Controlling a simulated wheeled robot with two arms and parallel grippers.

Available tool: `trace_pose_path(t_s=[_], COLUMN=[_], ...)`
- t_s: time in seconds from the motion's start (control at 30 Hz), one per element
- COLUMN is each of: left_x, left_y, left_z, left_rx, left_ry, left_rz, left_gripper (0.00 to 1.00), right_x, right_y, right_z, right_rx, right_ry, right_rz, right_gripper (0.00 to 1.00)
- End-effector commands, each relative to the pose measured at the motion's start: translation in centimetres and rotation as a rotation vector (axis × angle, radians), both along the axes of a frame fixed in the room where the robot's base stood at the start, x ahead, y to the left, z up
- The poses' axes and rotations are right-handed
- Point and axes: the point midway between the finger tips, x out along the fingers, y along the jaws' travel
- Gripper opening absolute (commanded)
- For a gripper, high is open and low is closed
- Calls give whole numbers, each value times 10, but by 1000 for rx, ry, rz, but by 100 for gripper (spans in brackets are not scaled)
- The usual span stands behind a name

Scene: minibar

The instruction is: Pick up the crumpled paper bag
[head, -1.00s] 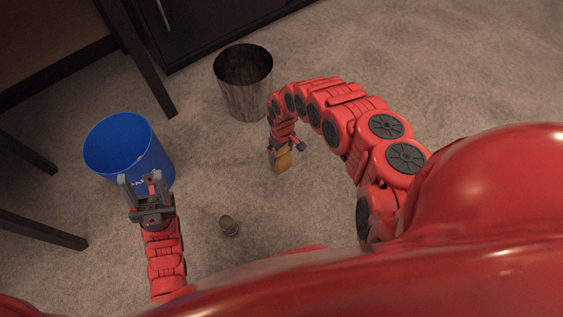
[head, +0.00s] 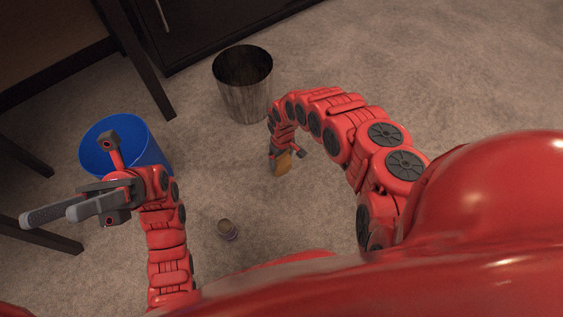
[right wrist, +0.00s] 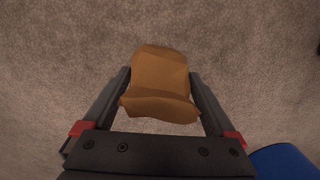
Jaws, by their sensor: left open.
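The crumpled paper bag (head: 283,163) is a small brown lump at my right gripper (head: 287,157), low over the carpet in the middle of the head view. In the right wrist view the bag (right wrist: 159,80) fills the space between the two fingers of my right gripper (right wrist: 160,78), which press in on its sides. I cannot tell whether the bag touches the floor. My left gripper (head: 49,218) is open and empty, pointing left in front of the blue bin, far from the bag.
The blue bin (head: 150,153) stands behind my left gripper. A dark metal bin (head: 243,95) stands beyond my right gripper. Dark table legs (head: 140,70) are at the left; carpet is clear at the upper right.

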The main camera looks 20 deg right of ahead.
Motion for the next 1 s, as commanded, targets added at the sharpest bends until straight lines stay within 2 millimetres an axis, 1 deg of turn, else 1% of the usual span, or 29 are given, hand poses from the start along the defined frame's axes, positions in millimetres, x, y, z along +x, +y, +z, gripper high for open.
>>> trace_pose_path(t_s=[0.03, 0.23, 0.47, 0.67, 0.77, 0.87, 1.0], left_x=[0, 0, 0, 9, 19, 32, 53], left_y=[0, 0, 0, -5, -11, -18, -29], left_z=[0, 0, 0, -5, -13, -26, -57], left_rx=[0, 0, 1, 29, 66, 116, 209], left_ry=[0, 1, 3, 55, 119, 208, 375], left_rz=[0, 0, 1, 18, 41, 71, 116], left_gripper=[50, 50, 50, 50, 50, 50, 50], right_x=[0, 0, 0, 0, -1, -1, -1], right_y=[0, 0, 0, 0, 0, 0, 0], right_z=[0, 0, 0, 4, 8, 13, 22], right_rx=[0, 0, 0, 0, 0, -1, -1], right_ry=[0, 1, 1, 1, 1, 2, 2], right_rz=[0, 0, 0, 0, 0, 0, 0], right_gripper=[75, 39, 39, 39, 39, 39, 39])
